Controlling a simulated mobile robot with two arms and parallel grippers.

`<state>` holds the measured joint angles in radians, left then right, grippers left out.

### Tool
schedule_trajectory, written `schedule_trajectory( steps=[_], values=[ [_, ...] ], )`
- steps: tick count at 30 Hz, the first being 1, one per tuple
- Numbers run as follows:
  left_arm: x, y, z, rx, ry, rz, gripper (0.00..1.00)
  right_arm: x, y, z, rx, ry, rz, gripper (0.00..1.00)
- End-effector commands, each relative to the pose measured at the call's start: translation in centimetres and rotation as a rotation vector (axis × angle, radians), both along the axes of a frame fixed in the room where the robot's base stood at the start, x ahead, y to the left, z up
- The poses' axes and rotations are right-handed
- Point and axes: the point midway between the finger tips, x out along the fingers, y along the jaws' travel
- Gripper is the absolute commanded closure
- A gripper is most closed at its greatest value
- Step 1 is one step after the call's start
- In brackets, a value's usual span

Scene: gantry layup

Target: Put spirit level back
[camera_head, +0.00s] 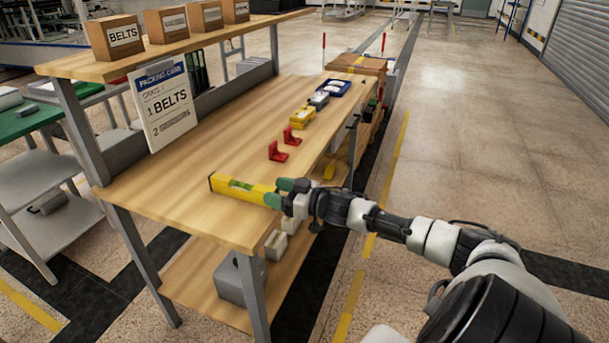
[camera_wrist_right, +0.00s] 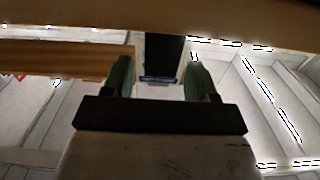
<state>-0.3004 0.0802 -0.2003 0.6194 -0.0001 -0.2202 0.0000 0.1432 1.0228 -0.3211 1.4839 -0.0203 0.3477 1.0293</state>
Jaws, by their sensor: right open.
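The spirit level (camera_head: 240,188), yellow with a green vial and a dark end cap, lies on the near part of the wooden bench (camera_head: 180,205) in the head view. My right gripper (camera_head: 281,193) is at its right end, with its green fingers around or just beside that end; I cannot tell which. The right wrist view shows the two fingers (camera_wrist_right: 162,80) apart, with a clear gap between them. The level cannot be made out for certain there. Two red L-shaped brackets (camera_head: 278,152) (camera_head: 292,138) stand empty on the bench beyond the gripper. My left gripper is not in view.
Beyond the brackets are a yellow item (camera_head: 302,118), a grey item (camera_head: 318,100) and a blue tray (camera_head: 334,88). A raised shelf (camera_head: 190,40) holds several boxes, with a sign (camera_head: 163,103) hanging below. The bench top's middle is clear.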

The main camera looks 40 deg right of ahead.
Motion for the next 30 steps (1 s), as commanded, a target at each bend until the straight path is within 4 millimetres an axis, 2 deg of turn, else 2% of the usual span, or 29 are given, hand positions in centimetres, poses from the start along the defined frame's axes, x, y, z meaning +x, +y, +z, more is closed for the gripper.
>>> schedule_trajectory(
  steps=[3, 15, 22, 30],
  values=[
    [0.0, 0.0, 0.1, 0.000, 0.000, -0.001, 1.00, -1.9, -0.8, -0.2, 0.000, 0.005, 0.000, 0.42],
    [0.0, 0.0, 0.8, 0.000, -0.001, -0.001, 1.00, -6.9, -2.8, 0.0, -0.001, 0.004, 0.000, 0.42],
    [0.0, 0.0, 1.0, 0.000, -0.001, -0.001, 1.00, -8.3, -3.4, 0.0, 0.000, 0.001, 0.000, 0.42],
    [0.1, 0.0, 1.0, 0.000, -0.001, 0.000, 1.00, -8.5, -3.6, -0.2, -0.001, 0.002, -0.005, 0.42]
  ],
)
